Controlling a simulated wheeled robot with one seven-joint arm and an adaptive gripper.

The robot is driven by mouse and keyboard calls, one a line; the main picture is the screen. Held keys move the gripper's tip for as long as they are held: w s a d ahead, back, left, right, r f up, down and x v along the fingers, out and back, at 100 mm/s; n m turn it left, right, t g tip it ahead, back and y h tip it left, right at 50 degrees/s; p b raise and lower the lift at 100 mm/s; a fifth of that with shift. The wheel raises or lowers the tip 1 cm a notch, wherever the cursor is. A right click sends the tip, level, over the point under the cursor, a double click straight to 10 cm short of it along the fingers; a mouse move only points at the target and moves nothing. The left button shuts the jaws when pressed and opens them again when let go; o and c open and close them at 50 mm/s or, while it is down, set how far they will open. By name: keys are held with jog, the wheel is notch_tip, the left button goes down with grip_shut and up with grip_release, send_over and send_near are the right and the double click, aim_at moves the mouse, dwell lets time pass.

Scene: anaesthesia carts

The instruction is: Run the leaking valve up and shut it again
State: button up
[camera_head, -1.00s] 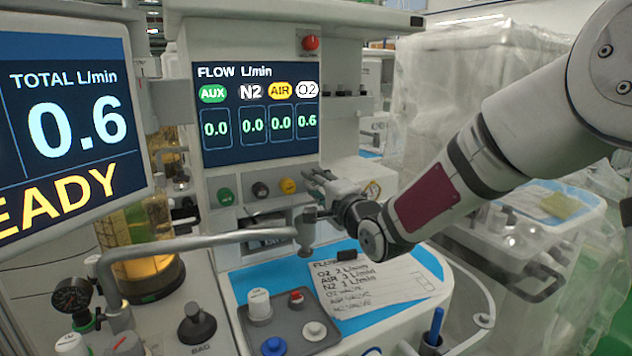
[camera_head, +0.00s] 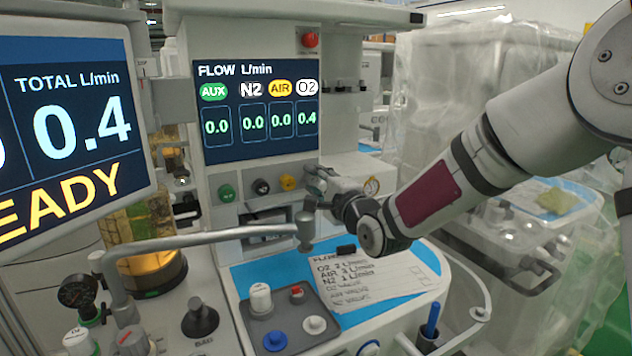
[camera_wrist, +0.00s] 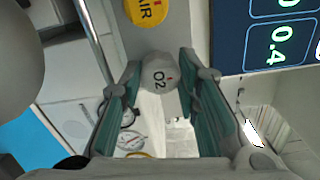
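The white O2 knob (camera_wrist: 160,76) sits between my gripper's two fingertips in the wrist view, and they appear to touch it on both sides. Its label is turned sideways in that view. In the head view my gripper (camera_head: 318,180) is at the right end of the knob row and hides most of the O2 knob. The flow screen (camera_head: 257,110) reads O2 0.4, with AUX, N2 and AIR at 0.0. The total screen (camera_head: 75,120) reads 0.4. The yellow AIR knob (camera_head: 288,183), black knob (camera_head: 261,187) and green knob (camera_head: 226,193) are left of my gripper.
A jointed metal arm (camera_head: 210,240) crosses below the knobs. A grey tray (camera_head: 285,322) with several loose knobs is in front. A plastic-covered cart stands right.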

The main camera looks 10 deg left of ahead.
jog(key=shift+o, duration=0.8)
jog(key=v, duration=1.2)
jog(key=shift+d, duration=0.1)
